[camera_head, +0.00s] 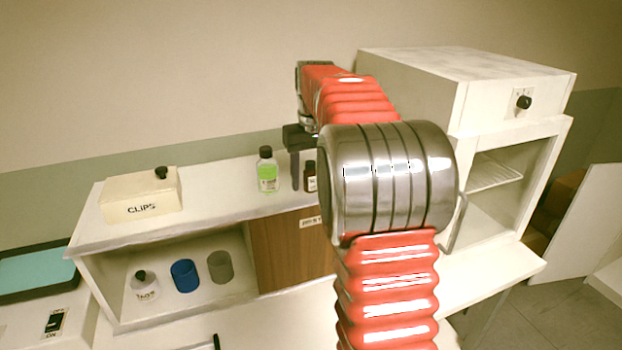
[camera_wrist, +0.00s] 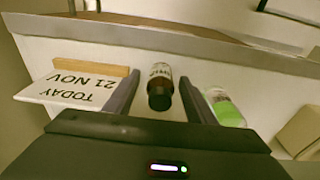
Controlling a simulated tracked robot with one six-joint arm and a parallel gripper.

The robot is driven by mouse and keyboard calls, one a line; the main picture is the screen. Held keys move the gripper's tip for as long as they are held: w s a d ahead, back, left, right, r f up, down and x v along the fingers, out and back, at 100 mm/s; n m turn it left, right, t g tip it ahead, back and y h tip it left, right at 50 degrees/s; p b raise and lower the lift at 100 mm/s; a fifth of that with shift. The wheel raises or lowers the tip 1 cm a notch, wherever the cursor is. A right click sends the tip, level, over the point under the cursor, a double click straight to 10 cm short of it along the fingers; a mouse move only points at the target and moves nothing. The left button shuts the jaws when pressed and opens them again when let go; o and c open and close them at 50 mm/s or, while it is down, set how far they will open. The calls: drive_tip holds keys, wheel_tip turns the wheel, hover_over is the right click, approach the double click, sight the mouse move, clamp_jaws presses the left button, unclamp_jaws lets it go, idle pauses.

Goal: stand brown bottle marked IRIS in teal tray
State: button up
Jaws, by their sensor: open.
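The small brown bottle (camera_head: 310,178) with a black cap stands upright on the white shelf top, partly hidden by my arm in the head view. In the wrist view the brown bottle (camera_wrist: 160,83) lies between my two fingers; its white label is too small to read surely. My gripper (camera_wrist: 158,100) is open around it, with a gap on each side. In the head view my gripper (camera_head: 296,168) points down beside the bottle. A flat teal surface with a dark rim (camera_head: 38,272) shows at the far left; I cannot tell surely whether it is the teal tray.
A green bottle (camera_head: 268,172) stands close beside my gripper. A sign reading TODAY 21 NOV (camera_wrist: 75,88) stands on the other side. A CLIPS box (camera_head: 140,196) is further left. Below are a white bottle (camera_head: 145,288), a blue cup (camera_head: 185,276) and a grey cup (camera_head: 220,267).

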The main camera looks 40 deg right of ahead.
drive_tip(key=shift+c, duration=0.3)
drive_tip(key=c, duration=1.2)
drive_tip(key=shift+r, duration=0.15)
wheel_tip(320, 180, up, 10)
drive_tip(key=shift+f, duration=0.1)
idle(0.5)
